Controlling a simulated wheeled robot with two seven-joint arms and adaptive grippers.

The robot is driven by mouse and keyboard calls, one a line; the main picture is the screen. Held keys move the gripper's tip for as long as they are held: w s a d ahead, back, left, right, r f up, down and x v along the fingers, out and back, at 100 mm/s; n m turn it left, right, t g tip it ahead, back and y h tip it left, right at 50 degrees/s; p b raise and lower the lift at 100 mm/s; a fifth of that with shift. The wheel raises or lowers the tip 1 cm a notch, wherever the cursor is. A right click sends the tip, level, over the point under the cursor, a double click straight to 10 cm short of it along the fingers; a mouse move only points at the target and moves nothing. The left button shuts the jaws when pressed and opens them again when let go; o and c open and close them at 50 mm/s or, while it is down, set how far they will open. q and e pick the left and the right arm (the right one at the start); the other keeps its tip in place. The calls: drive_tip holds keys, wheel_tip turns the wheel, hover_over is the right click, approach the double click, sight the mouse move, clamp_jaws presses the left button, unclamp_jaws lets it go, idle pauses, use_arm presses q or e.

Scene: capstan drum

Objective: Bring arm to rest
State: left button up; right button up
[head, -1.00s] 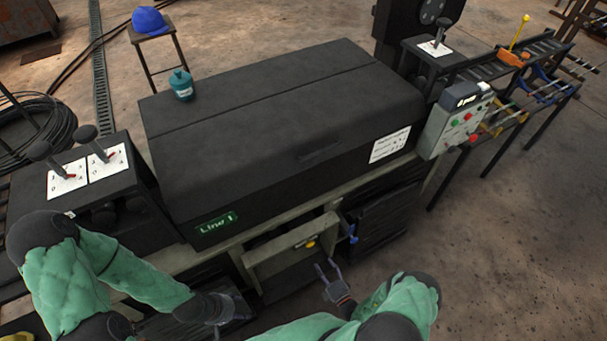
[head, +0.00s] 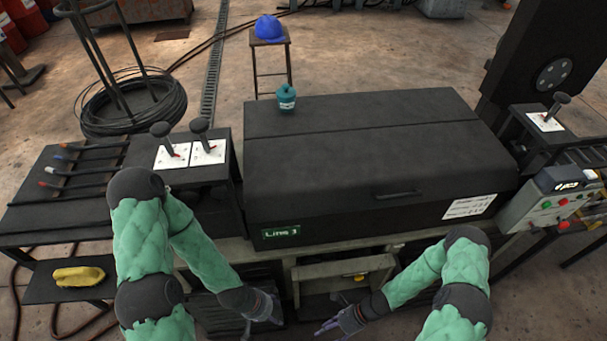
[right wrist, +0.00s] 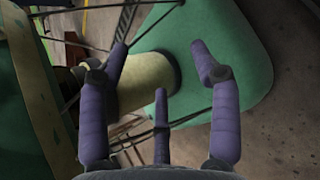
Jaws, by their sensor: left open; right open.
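My left arm, in a green sleeve, reaches in from the left in the head view. Its gripper (head: 264,318) is low in front of the machine, partly lost against the dark underside, and holds nothing that I can see. My right arm comes in from the right and points left. Its gripper (head: 328,327) is open and empty, low in front of the open compartment. In the right wrist view the purple fingers (right wrist: 160,75) are spread apart. A yellowish cylinder (right wrist: 145,88) and a green surface (right wrist: 225,75) show behind them; I cannot tell their distance.
The black machine cover (head: 370,150) with a "Line 3" sign (head: 281,232) is shut. Lever boxes (head: 190,155) stand left, a button panel (head: 550,205) right. Yellow gloves (head: 78,276) lie on a low shelf at left.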

drive_tip(key=w+d+r+n+t+h+p, duration=0.1)
drive_tip(key=r+n+h, duration=0.4)
drive_tip(key=r+n, duration=1)
drive_tip(key=w+n+t+p, duration=0.1)
drive_tip(key=w+n+t, duration=0.1)
drive_tip(key=n, duration=0.2)
drive_tip(key=shift+d+r+t, duration=0.3)
drive_tip(key=shift+d+r, duration=0.05)
drive_tip(key=shift+w, duration=0.1)
